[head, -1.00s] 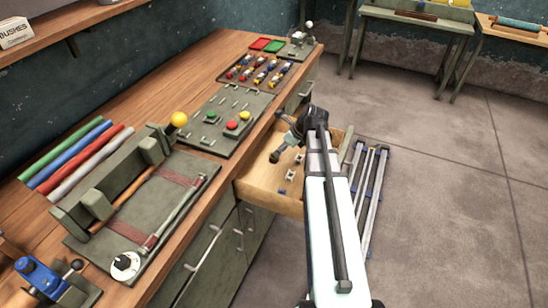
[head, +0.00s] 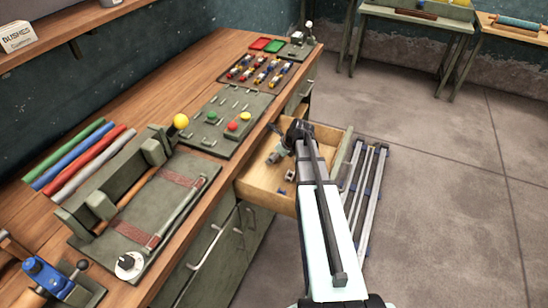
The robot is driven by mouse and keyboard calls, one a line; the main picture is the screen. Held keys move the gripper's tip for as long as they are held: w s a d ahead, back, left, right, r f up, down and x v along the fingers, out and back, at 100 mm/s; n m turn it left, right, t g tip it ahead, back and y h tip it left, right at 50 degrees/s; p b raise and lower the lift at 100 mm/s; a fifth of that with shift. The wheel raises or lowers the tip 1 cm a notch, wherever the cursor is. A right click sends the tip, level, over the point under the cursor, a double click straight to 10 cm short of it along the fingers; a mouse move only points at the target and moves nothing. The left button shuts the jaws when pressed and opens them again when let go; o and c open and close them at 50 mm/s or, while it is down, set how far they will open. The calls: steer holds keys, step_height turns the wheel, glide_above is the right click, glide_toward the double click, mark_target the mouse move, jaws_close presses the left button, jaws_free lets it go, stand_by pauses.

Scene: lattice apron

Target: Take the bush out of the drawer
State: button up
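The wooden drawer (head: 262,188) stands pulled out from the bench front. Several small grey and dark parts lie on its floor, one grey part (head: 289,175) near the front and another (head: 272,158) further back. They are too small for me to tell which is the bush. My gripper (head: 281,140) is over the back part of the drawer, above or close to the parts. My arm hides the drawer's right part. The fingers are small and dark, and I cannot tell whether they are open or hold anything.
The wooden bench (head: 188,85) runs along the left, with a green panel of coloured knobs (head: 228,118) beside the drawer. A box lettered like "BUSHES" (head: 18,36) stands on the shelf. Metal rails (head: 369,190) lie on the floor right of the drawer. Open floor lies further right.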

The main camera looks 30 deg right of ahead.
jaws_close()
steer(key=shift+r, duration=0.15)
